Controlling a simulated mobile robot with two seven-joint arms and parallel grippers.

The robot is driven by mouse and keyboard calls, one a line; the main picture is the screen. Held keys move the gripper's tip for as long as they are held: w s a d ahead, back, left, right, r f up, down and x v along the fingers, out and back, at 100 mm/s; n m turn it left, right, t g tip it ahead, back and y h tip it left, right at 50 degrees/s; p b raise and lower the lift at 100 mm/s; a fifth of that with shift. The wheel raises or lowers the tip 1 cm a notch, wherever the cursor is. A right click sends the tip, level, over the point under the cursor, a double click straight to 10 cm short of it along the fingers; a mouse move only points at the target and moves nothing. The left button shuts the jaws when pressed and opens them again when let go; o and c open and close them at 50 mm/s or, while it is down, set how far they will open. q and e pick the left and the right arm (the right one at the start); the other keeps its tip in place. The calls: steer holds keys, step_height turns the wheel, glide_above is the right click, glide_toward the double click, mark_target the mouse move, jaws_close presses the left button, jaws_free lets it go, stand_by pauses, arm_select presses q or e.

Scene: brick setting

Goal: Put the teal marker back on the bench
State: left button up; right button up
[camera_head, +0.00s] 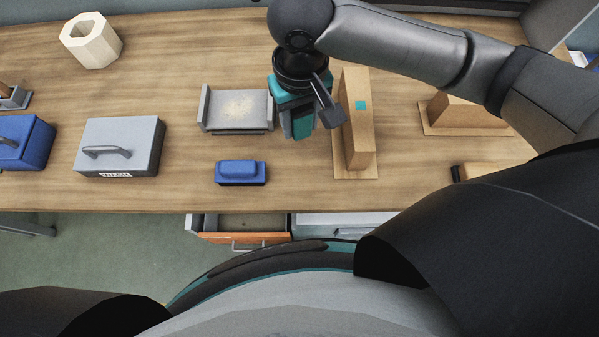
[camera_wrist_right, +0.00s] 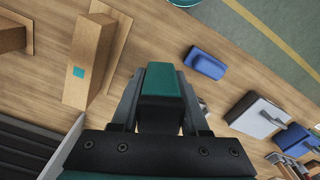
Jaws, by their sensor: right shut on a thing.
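The teal marker (camera_head: 302,127) is a dark teal block between the fingers of my right gripper (camera_head: 313,112). In the right wrist view the marker (camera_wrist_right: 160,82) fills the gap between both fingers, and the gripper is shut on it. The gripper hangs over the wooden bench (camera_head: 185,190), between a grey tray and an upright wooden block. I cannot tell whether the marker's underside touches the bench top. My left gripper is not in view.
Right of the gripper stands the wooden block (camera_head: 354,130) with a teal square. Left is the grey tray (camera_head: 238,121) with crumbs. A blue block (camera_head: 240,173), grey box (camera_head: 120,147) and blue box (camera_head: 22,142) stand leftward. An orange-fronted drawer (camera_head: 243,238) is open below.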

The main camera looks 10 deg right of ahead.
step_height(320, 180, down, 20)
steer(key=b, duration=0.3)
steer(key=shift+s+a, duration=0.1)
steer(key=o, duration=1.1)
steer(key=shift+c, duration=0.2)
step_height(320, 180, up, 12)
steer(key=p, duration=0.2)
